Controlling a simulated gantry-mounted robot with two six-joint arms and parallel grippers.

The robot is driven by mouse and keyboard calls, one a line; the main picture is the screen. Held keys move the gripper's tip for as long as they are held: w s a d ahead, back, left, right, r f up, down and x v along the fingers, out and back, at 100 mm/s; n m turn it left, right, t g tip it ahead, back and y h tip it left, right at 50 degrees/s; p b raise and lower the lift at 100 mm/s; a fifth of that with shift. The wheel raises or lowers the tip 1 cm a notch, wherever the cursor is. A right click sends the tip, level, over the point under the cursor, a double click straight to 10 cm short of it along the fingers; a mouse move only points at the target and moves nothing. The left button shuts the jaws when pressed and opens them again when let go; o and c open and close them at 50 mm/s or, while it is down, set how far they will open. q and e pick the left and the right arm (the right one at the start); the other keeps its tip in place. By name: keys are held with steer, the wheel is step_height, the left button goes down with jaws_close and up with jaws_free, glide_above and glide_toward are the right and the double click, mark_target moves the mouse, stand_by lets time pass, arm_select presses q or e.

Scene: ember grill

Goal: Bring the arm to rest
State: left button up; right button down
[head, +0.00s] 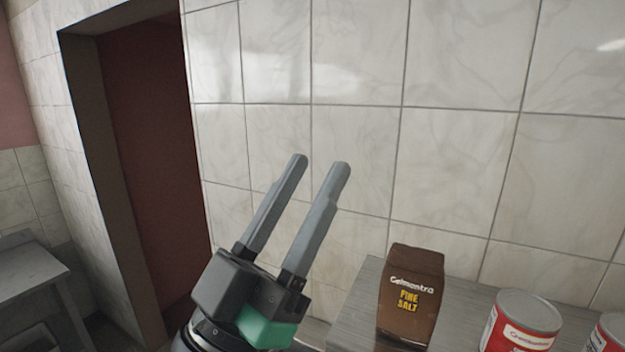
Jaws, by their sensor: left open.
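My left gripper (319,166) rises from the bottom of the head view, its two grey fingers pointing up and slightly right. The fingers are apart and nothing is between them. It is in front of the tiled wall, to the left of the salt bag. My right gripper is not in view.
A brown fine salt bag (411,297) stands upright on a grey counter (357,309) at the lower right. A red and white can (521,322) stands to its right, with another can (609,334) cut off by the edge. A doorway (157,170) opens at left, beside another counter (27,272).

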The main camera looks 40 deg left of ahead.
arm_select(q)
step_height(320, 180, up, 6)
steer(key=s+d+m+h+p, duration=0.1)
steer(key=s+d+h+p, duration=0.1)
steer(key=h+p, duration=0.1)
steer(key=shift+d+m+t+p, duration=0.2)
steer(key=shift+m+t+p, duration=0.1)
steer(key=shift+p, duration=0.15)
stand_by(0.7)
